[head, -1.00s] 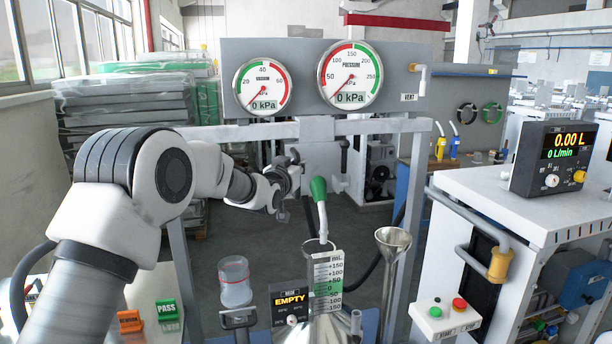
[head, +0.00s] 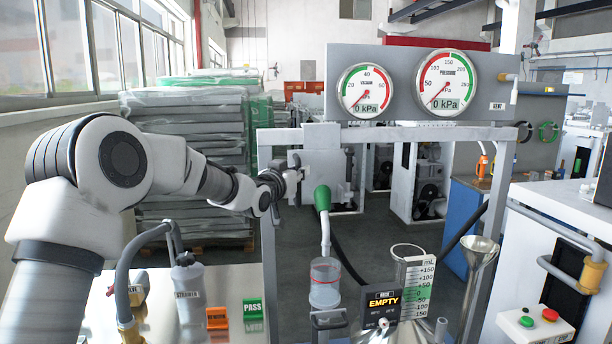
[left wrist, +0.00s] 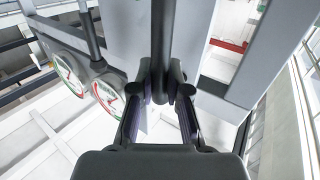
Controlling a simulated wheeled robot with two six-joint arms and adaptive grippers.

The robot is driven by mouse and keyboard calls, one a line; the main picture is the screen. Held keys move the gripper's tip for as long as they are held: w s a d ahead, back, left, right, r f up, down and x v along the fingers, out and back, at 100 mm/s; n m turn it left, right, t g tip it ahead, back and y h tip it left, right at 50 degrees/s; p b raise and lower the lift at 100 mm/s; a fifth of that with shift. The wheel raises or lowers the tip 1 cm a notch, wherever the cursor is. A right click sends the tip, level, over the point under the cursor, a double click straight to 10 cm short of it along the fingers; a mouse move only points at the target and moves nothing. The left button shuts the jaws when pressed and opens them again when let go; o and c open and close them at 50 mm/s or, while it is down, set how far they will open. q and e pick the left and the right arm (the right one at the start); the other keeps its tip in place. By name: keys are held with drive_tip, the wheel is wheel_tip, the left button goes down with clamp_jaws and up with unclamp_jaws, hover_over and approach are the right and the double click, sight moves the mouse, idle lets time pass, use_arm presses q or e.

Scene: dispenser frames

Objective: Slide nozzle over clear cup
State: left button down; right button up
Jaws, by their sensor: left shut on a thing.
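The nozzle (head: 322,198) has a green body and a pale downward spout. It hangs below a grey carriage plate (head: 322,150) on the frame's crossbar. The spout tip appears over the mouth of the clear cup (head: 325,283), which stands upright on a small bracket. I cannot tell the exact depth alignment. My left gripper (head: 294,176) is at the left side of the carriage plate, shut on a dark upright handle. In the left wrist view, my left gripper's fingers (left wrist: 160,95) close around this handle (left wrist: 161,40). My right gripper is not in view.
Right of the cup stand an EMPTY display (head: 383,304), a measuring vessel with a scale (head: 416,285) and a metal funnel (head: 480,252). Two gauges hang above.

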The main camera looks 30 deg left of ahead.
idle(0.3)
use_arm(q)
drive_tip(key=c, duration=1.4)
unclamp_jaws()
drive_tip(key=shift+o, duration=1.3)
drive_tip(key=shift+s+a, duration=0.1)
drive_tip(key=shift+a, duration=0.1)
drive_tip(key=shift+s+a, duration=0.1)
drive_tip(key=s, duration=1.2)
